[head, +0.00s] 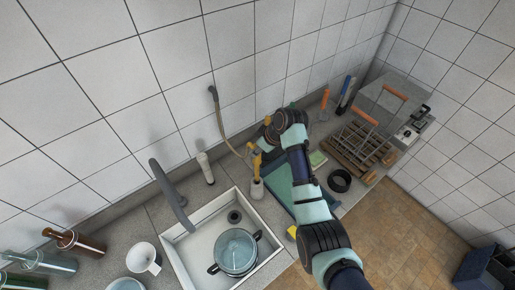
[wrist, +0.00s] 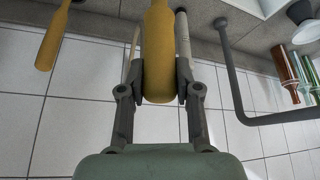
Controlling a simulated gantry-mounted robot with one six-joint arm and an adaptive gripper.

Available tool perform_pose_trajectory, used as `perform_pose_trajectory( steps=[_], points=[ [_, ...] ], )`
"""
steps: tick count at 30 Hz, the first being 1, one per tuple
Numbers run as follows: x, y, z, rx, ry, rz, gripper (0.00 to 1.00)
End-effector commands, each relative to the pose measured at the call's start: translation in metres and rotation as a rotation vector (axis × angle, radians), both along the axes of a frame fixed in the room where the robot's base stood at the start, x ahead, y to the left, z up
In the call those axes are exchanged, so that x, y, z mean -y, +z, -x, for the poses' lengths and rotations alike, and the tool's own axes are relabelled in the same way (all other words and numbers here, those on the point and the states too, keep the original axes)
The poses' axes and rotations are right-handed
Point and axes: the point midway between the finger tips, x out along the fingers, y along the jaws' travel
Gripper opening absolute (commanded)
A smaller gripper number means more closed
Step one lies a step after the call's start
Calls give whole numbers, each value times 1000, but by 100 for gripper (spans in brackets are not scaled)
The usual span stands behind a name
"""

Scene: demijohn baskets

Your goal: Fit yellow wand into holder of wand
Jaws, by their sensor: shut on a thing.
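My gripper (wrist: 160,82) is shut on the handle end of a yellow wand (wrist: 158,45) in the wrist view. The wand's far part runs out of the top edge. In the head view my gripper (head: 262,146) is small, above the counter behind the sink. Just below it, yellow shows above a small pale cup-like holder (head: 257,189). I cannot tell whether the held wand touches this holder or is inside it. A second yellow handle (wrist: 53,40) shows apart at the left of the wrist view.
The sink (head: 190,250) with a glass pot (head: 236,250) lies left of my arm. A dark faucet (head: 172,195) and a white dispenser (head: 205,168) stand behind it. A wooden rack (head: 358,150) and black ring (head: 340,181) are to the right. Bottles (head: 75,242) and a white mug (head: 143,258) are far left.

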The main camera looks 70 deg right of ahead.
Motion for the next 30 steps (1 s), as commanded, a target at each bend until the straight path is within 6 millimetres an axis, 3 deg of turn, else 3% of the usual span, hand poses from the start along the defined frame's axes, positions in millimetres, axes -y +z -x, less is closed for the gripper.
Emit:
perform_pose_trajectory(
  steps=[18, 30],
  points=[
    [0, 0, 0, 1, 0, 1, 0],
    [0, -10, 0, 1, 0, 0, 0]
  ],
)
